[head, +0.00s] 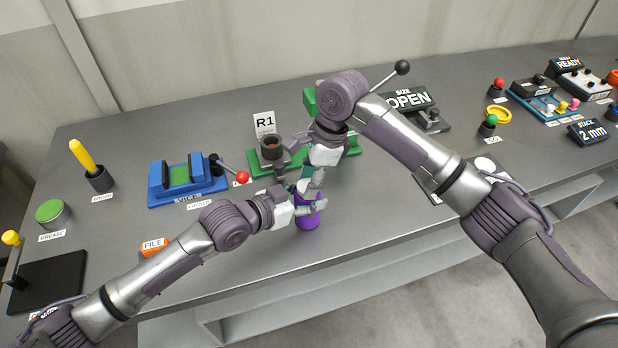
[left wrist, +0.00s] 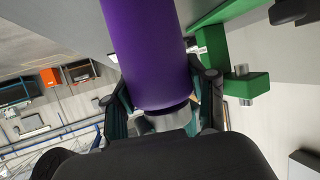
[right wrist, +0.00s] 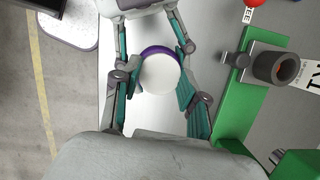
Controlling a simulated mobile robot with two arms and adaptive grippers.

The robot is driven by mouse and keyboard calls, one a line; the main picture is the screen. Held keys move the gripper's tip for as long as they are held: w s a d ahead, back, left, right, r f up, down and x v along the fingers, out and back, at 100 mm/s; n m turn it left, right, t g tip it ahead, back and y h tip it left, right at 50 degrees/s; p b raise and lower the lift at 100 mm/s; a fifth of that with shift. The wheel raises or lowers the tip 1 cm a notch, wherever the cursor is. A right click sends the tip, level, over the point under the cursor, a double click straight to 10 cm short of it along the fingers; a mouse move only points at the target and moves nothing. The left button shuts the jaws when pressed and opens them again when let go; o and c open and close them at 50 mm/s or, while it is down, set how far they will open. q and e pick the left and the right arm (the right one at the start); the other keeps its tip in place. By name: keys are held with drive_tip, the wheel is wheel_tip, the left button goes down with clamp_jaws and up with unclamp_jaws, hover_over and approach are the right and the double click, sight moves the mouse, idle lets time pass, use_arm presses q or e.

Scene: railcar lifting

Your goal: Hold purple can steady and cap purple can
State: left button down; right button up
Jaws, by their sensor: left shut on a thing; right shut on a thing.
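The purple can (head: 308,221) stands near the front edge of the grey table. My left gripper (head: 311,205) comes in from the left and is shut on the can. The can (left wrist: 148,50) fills the middle of the left wrist view, with finger parts at both sides. My right gripper (head: 308,188) reaches down from above and is shut close over the can. In the right wrist view a pale round cap (right wrist: 159,74) sits between its fingers, with a purple rim of the can (right wrist: 154,50) just behind it. Whether the cap is seated is hidden.
A green fixture with a grey ring (head: 272,148) and the R1 sign (head: 265,123) stand just behind my grippers. A blue vise (head: 187,180) is to the left. The orange FILE item (head: 154,246) lies front left. The OPEN sign (head: 408,99) stands behind my right arm.

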drive_tip(key=m, duration=0.3)
drive_tip(key=m+t, duration=0.1)
drive_tip(key=m, duration=0.1)
drive_tip(key=shift+s+a+m+t, duration=0.1)
drive_tip(key=shift+s+m+t, duration=0.1)
drive_tip(key=shift+m+t, duration=0.15)
drive_tip(key=shift+m, duration=0.95)
drive_tip(key=o, duration=0.8)
drive_tip(key=shift+r, duration=2.25)
drive_tip(key=shift+c, duration=0.2)
